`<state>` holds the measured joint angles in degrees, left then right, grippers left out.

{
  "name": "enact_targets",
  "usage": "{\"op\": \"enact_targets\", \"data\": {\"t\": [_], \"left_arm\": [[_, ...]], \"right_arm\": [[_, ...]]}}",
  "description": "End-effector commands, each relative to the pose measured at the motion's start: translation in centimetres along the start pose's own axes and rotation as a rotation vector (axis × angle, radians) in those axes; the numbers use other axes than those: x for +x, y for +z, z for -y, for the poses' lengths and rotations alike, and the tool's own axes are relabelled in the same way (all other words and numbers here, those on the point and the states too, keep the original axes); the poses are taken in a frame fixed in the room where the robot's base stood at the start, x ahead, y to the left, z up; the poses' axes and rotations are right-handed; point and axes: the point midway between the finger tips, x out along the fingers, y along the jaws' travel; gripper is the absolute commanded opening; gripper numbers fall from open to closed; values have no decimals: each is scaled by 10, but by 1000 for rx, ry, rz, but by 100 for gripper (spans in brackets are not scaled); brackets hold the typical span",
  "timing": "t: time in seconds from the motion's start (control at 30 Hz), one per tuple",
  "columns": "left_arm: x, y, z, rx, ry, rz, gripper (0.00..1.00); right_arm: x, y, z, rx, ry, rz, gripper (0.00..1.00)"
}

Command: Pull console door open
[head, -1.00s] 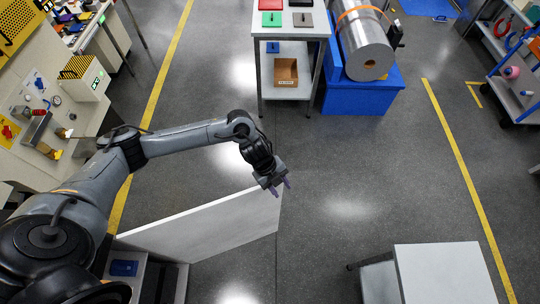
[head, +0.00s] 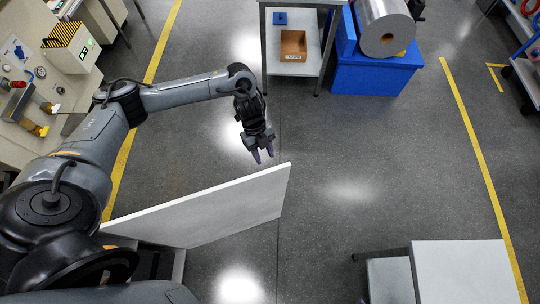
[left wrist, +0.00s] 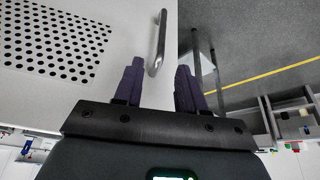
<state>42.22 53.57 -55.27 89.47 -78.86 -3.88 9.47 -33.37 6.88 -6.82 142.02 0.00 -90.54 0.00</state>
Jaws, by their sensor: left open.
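The console door (head: 215,212) is a pale flat panel standing swung out from the console body at the lower left, partly hidden behind my arm. My left gripper (head: 263,157) is near the door's free upper corner, on its far side in the head view. In the left wrist view the door's face (left wrist: 130,20) has a perforated patch and a metal bar handle (left wrist: 157,42). My open left gripper (left wrist: 160,75) has two purple fingers; the handle's lower end appears between them, apart from both. I cannot tell the depth gap. My right gripper is not in view.
A grey cart with a cardboard bin (head: 293,46) stands at the back, beside a blue base (head: 368,76) carrying a metal roll (head: 385,28). A pale table (head: 462,270) is at the lower right. The floor between is clear.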

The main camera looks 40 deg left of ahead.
Motion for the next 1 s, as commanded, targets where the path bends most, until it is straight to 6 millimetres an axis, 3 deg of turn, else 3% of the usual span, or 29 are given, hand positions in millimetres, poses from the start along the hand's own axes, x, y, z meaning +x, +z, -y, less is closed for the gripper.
{"op": "enact_targets", "data": {"t": [0.1,0.33,0.8,1.0], "left_arm": [[13,5,0,1,-1,0,40],[32,5,0,0,1,-2,40],[103,4,0,0,0,-1,40],[117,4,1,0,-1,-1,40]], "right_arm": [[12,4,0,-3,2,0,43],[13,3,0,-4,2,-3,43],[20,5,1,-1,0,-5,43],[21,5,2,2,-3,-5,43]]}}
